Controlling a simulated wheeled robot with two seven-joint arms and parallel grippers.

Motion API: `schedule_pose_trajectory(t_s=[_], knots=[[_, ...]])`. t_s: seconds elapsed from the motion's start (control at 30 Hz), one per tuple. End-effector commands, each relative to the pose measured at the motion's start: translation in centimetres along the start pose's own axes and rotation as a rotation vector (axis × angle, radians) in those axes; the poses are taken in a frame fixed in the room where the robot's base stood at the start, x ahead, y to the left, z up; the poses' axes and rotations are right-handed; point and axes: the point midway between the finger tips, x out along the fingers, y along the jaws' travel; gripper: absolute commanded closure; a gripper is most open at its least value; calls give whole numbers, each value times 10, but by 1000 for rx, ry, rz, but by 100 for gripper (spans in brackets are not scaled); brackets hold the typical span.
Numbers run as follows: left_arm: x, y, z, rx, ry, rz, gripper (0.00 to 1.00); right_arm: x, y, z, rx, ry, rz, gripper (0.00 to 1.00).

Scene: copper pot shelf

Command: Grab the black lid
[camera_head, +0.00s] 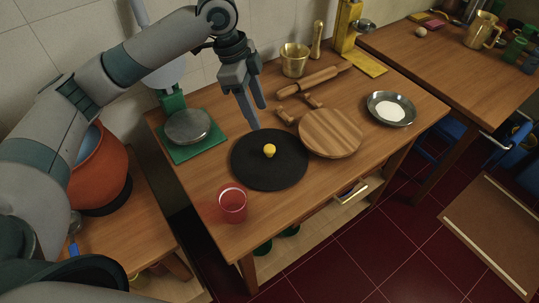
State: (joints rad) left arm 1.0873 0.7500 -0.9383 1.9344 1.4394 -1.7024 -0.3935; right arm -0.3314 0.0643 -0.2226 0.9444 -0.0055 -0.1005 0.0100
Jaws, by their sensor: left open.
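The black lid (285,176) lies flat on the wooden table. It is a round dark disc with a yellow knob (269,150) at its middle. My left gripper (259,117) is above the far edge of the lid, pointing down with its fingers apart and empty. It is behind and a little left of the knob, and its height over the lid is hard to judge. My right gripper does not show.
A striped round wooden board (331,133) sits just right of the lid. A red cup (232,203) stands at the near left, and a green scale (190,150) at the left. A rolling pin (308,82) and brass mortar (294,60) are behind. A metal plate (391,109) is at the right.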

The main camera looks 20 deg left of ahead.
Motion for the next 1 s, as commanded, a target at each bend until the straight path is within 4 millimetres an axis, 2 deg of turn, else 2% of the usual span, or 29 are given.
schedule_pose_trajectory(t_s=[0.2,0.4,0.6,1.0], knots=[[40,1,0,0,0,5,52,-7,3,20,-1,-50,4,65],[68,0,0,-1,0,2,52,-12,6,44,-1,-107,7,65],[79,0,0,0,0,0,52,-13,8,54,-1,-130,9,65],[82,1,1,0,-1,1,52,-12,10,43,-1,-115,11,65]])
